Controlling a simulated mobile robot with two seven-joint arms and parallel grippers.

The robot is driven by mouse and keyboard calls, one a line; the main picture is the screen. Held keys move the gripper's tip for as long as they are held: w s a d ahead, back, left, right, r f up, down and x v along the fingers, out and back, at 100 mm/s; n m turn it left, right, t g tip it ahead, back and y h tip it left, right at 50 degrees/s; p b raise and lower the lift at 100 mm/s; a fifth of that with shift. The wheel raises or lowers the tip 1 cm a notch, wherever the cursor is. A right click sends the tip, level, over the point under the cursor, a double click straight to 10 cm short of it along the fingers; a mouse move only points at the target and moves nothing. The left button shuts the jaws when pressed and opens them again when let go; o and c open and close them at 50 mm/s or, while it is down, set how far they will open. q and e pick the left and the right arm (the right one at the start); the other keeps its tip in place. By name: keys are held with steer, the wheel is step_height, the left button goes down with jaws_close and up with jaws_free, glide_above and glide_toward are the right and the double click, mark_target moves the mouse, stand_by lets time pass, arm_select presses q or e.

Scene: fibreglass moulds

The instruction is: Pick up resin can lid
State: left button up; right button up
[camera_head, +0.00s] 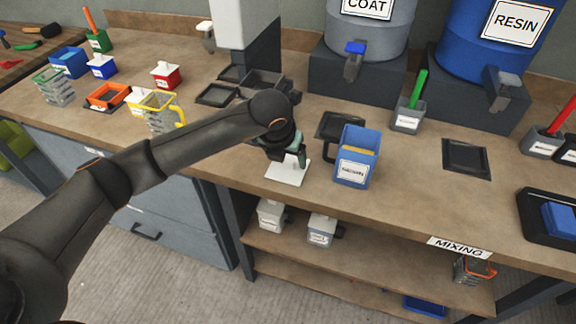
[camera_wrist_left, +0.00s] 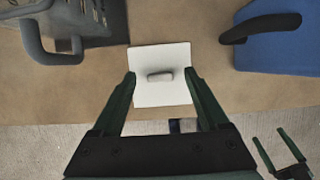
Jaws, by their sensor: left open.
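A white square lid with a small grey knob lies flat on the bench near its front edge; I take it for the resin can lid (camera_head: 288,174), and it also shows in the left wrist view (camera_wrist_left: 160,54). My left gripper (camera_head: 290,158) is over it. In the left wrist view its two fingers (camera_wrist_left: 160,82) are open, one on each side of the knob, with nothing held. An open blue can (camera_head: 350,138) with a white label and yellowish contents stands to the right of the lid. My right gripper (camera_wrist_left: 276,148) shows small at lower right in the left wrist view, fingers apart and empty.
The resin drum (camera_head: 510,40) and grey drum (camera_head: 368,35) stand behind on dark blocks. A grey holder with a green handle (camera_head: 407,118) is at the right. A yellow-handled container (camera_head: 154,112) stands left. Shelves (camera_head: 330,250) below hold small cans.

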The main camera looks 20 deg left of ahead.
arm_select(q)
jaws_close()
stand_by(0.7)
